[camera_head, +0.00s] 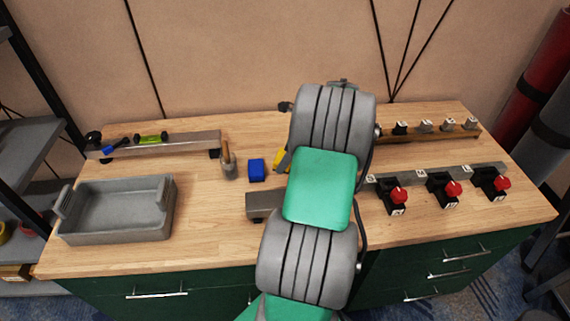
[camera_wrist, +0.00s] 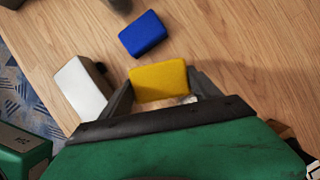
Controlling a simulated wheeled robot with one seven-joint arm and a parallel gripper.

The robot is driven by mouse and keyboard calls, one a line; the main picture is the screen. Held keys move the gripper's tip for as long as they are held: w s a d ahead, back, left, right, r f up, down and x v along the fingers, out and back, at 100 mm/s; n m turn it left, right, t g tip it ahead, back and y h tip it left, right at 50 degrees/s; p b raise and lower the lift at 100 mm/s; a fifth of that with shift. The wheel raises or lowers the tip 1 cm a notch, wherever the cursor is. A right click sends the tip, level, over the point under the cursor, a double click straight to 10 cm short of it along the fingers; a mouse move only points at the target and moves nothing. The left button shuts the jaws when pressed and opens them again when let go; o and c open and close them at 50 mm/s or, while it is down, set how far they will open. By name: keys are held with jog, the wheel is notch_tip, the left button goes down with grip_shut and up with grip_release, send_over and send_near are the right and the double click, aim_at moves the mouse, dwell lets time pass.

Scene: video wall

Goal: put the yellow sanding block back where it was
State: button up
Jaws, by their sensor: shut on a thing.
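The yellow sanding block (camera_wrist: 158,82) is between the two fingers of my gripper (camera_wrist: 160,88) in the wrist view. My gripper is shut on it. In the head view only a small part of the yellow block (camera_head: 280,158) shows, beside my arm, which hides the rest. Whether the block touches the table or is held above it, I cannot tell. A blue block (camera_head: 256,170) lies on the wooden table just left of it; it also shows in the wrist view (camera_wrist: 142,33).
A grey bar (camera_head: 264,203) lies in front of the blue block, partly behind my arm. A grey tray (camera_head: 115,207) is at the far left. Red-knobbed fixtures (camera_head: 447,190) stand right. Table between tray and cup is clear.

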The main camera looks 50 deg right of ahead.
jog(key=shift+w+d+f, duration=0.25)
jog(key=shift+w+f, duration=0.05)
jog(key=shift+f, duration=0.15)
jog(key=shift+w+d+f, duration=0.2)
jog(key=shift+w+f, duration=0.1)
jog(key=shift+f, duration=0.15)
jog(key=shift+w+d+f, duration=0.1)
jog(key=shift+w+f, duration=0.05)
jog(key=shift+f, duration=1.5)
jog(key=shift+f, duration=0.1)
jog(key=o, duration=1.3)
jog(key=shift+f, duration=0.1)
